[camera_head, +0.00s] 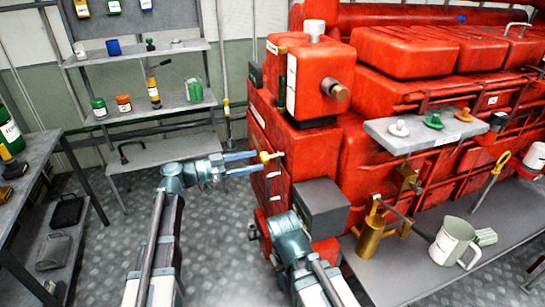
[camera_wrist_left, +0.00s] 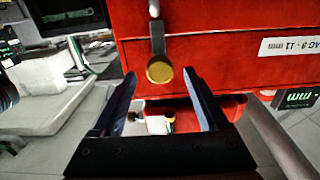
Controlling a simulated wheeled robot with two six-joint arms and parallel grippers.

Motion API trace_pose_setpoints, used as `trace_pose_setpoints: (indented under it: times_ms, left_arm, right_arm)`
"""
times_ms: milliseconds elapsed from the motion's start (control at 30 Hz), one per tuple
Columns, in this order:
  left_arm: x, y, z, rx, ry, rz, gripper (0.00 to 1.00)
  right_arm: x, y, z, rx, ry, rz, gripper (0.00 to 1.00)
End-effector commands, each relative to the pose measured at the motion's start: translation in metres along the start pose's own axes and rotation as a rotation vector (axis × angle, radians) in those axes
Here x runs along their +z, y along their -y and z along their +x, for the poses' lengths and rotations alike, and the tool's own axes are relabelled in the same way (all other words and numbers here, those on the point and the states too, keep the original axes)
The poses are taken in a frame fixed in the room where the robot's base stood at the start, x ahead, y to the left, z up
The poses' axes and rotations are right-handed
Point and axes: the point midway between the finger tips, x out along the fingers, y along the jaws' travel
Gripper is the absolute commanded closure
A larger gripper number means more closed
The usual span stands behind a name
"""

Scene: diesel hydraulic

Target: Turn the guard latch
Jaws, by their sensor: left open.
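The guard latch shows in the left wrist view as a short grey lever with a round brass-yellow knob (camera_wrist_left: 159,70) at its end, on a red panel (camera_wrist_left: 220,50). In the head view its yellow knob (camera_head: 265,157) stands out from the red engine's left side. My left gripper (camera_head: 250,164) is open, its fingers pointing at the knob. In the left wrist view the knob lies beyond and between the spread fingers (camera_wrist_left: 160,85); I see no grip on it. My right arm (camera_head: 290,240) shows low in the head view, but its gripper does not.
A dark grey box (camera_head: 320,208) sits right of the latch by the engine. A bench (camera_head: 390,270) at right carries a brass oil can (camera_head: 371,236) and a pale jug (camera_head: 452,240). Shelves (camera_head: 150,112) stand behind at left. The floor (camera_head: 215,235) between is clear.

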Motion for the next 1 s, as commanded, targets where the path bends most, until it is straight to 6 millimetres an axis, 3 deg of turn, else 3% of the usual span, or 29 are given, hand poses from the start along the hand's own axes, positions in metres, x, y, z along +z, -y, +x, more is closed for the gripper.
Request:
trace_pose_setpoints:
  times_ms: [200,400,833,1000]
  left_arm:
    - [0.0,0.0,0.041,0.003,0.0,0.0,0.24]
    - [0.0,0.0,0.063,0.001,0.0,0.0,0.24]
    - [0.0,0.0,0.07,-0.001,0.0,0.0,0.24]
    - [0.0,0.0,0.07,-0.001,0.0,0.0,0.53]
  right_arm:
    - [0.0,0.0,0.0,0.0,0.0,0.0,0.5]
    - [0.0,0.0,0.0,0.0,0.0,0.0,0.5]
    - [0.0,0.0,0.0,0.0,0.0,0.0,0.5]
    - [0.0,0.0,0.0,0.0,0.0,0.0,0.5]
